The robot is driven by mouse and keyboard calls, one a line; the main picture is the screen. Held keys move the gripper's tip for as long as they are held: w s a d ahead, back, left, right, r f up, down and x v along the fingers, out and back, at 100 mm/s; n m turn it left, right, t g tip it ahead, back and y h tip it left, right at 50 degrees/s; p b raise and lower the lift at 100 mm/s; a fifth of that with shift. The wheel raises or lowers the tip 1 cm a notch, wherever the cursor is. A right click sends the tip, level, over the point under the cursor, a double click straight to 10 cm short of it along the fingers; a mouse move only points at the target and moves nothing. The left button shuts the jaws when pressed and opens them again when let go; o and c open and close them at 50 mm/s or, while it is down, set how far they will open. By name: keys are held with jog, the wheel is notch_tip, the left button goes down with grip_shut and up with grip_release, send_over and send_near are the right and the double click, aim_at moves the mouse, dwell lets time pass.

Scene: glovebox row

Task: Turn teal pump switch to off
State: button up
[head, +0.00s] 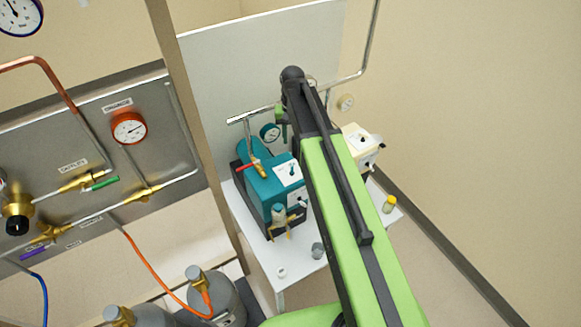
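The teal pump (268,186) stands on the white bench (268,255), just left of my arm. A white label plate (289,173) is on its upper face, with a small dark mark that may be the switch. A second pale plate (296,198) is on its front. The switch's setting is too small to read. My arm reaches up and away over the bench, passing close to the pump's right side. A small green and dark part near the arm's far end (282,122) shows above the pump. My gripper's fingers are hidden or too small to make out.
A cream pump (358,146) stands right of my arm, partly covered. A yellow-capped bottle (389,204) and small grey pieces (318,250) are on the bench. A pipe and gauge (270,132) rise behind the teal pump. Gas cylinders (213,291) and a valve panel (130,175) are left.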

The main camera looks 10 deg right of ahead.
aim_at(292, 167)
notch_tip(292, 167, down, 15)
jog(key=b, duration=1.4)
jog(key=shift+f, duration=0.1)
jog(key=shift+c, duration=0.3)
grip_shut()
